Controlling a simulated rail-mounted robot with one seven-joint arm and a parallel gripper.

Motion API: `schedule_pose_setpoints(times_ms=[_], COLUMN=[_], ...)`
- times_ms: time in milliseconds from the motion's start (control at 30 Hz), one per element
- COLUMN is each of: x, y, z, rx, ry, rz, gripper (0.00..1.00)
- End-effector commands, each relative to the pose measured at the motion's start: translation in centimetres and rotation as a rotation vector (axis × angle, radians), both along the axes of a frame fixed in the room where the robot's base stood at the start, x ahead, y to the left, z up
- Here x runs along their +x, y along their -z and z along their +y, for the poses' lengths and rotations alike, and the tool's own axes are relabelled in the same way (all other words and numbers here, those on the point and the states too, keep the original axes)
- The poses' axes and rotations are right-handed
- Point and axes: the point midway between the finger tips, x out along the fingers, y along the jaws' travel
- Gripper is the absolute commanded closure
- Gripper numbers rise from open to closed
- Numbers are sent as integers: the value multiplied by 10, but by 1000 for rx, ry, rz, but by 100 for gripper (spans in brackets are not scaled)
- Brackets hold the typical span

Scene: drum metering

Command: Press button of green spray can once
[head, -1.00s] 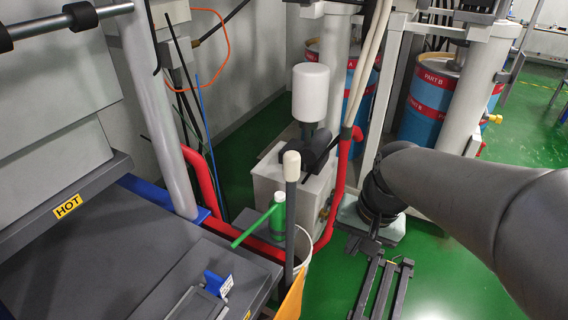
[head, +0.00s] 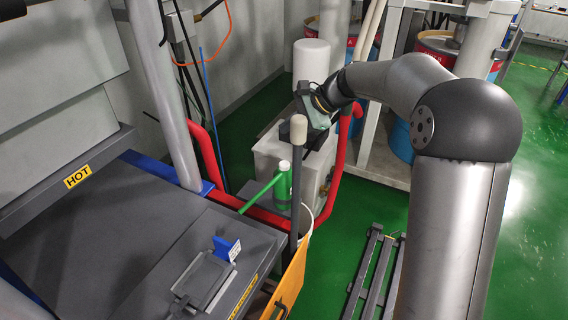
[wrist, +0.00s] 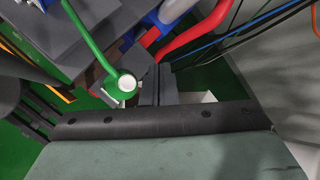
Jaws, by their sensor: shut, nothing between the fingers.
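The green spray can (head: 282,190) stands in the head view by the corner of the grey worktop, with a long green nozzle tube pointing left and down. Its top button (head: 284,165) is white. In the wrist view the can (wrist: 116,92) is seen from above, its round white button (wrist: 127,83) facing the camera and its tube running to the top left. My gripper (wrist: 158,82) is shut and empty, its fingers just right of the button in that picture. In the head view my gripper body is above and behind the can, apart from it; its fingertips are hard to make out.
A grey post with a cream cap (head: 298,130) rises right beside the can. Red pipes (head: 345,160) run behind and right of it. A white cylinder (head: 311,62) stands behind my gripper. The grey worktop (head: 120,235) carries a blue-handled clamp (head: 226,248).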

Motion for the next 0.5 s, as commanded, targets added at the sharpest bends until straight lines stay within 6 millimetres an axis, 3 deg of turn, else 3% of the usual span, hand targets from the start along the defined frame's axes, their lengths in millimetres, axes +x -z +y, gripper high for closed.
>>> schedule_pose_setpoints(times_ms=[267, 500], x=[-1, -1], y=[19, 53], z=[0, 0], rx=[-1, -1], ry=[-1, -1], rz=[1, 1], gripper=[100, 100])
